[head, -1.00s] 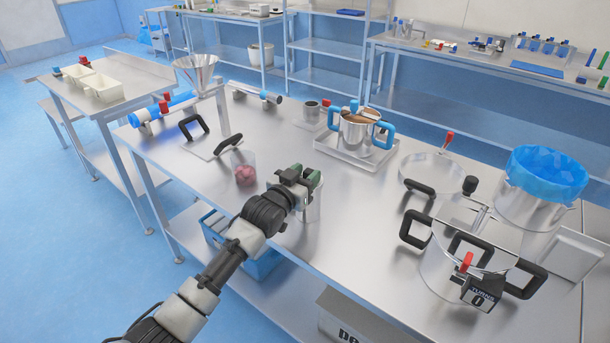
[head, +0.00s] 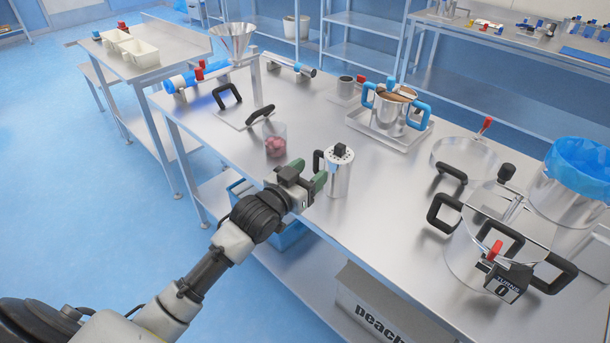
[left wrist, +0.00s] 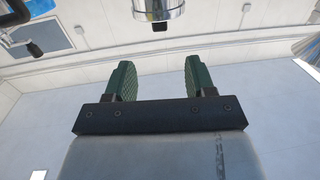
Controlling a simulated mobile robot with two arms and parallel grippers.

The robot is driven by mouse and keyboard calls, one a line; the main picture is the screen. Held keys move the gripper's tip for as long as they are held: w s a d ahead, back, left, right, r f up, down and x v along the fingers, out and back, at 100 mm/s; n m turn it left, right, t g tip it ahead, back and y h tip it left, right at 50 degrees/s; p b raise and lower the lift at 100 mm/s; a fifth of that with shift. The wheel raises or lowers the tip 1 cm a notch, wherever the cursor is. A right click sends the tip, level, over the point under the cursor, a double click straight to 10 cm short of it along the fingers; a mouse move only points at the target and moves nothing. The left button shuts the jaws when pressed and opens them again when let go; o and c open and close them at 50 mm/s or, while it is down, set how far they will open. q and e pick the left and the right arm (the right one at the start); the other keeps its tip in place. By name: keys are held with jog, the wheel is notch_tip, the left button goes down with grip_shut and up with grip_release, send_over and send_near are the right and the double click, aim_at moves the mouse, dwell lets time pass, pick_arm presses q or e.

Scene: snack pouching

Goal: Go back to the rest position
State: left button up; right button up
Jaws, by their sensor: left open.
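My left gripper (head: 309,180) is open and empty at the front edge of the steel table (head: 385,230), just left of a metal shaker with a perforated lid and black handle (head: 340,172). The gripper and shaker look apart. In the left wrist view the green fingers (left wrist: 158,80) stand wide with nothing between them, and the metal shaker (left wrist: 158,10) shows at the top, beyond the fingertips. The shaker stands upright on the table. My right gripper is not in view.
A clear cup with reddish pieces (head: 275,143) stands behind the gripper. A pot with blue handles (head: 392,108) sits on a tray at the back. A large clear-walled pot with black handles (head: 470,262) stands at right. A side table (head: 160,62) holds white bins.

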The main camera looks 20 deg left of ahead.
pick_arm(q)
jog(key=s+d+f+g+y, duration=0.25)
jog(key=s+f+g, duration=0.45)
jog(key=s+f, duration=0.55)
jog(key=s+f+g+y, duration=0.2)
jog(key=s+g, duration=0.5)
jog(key=s, duration=1.3)
notch_tip(320, 180, down, 24)
jog(key=g, duration=0.1)
jog(key=s+a+f+g, duration=0.1)
jog(key=s+a+f, duration=0.2)
jog(key=s+f, duration=1.3)
notch_tip(320, 180, down, 2)
jog(key=shift+s+a+f, duration=0.1)
jog(key=shift+s+a, duration=0.1)
jog(key=shift+s, duration=0.05)
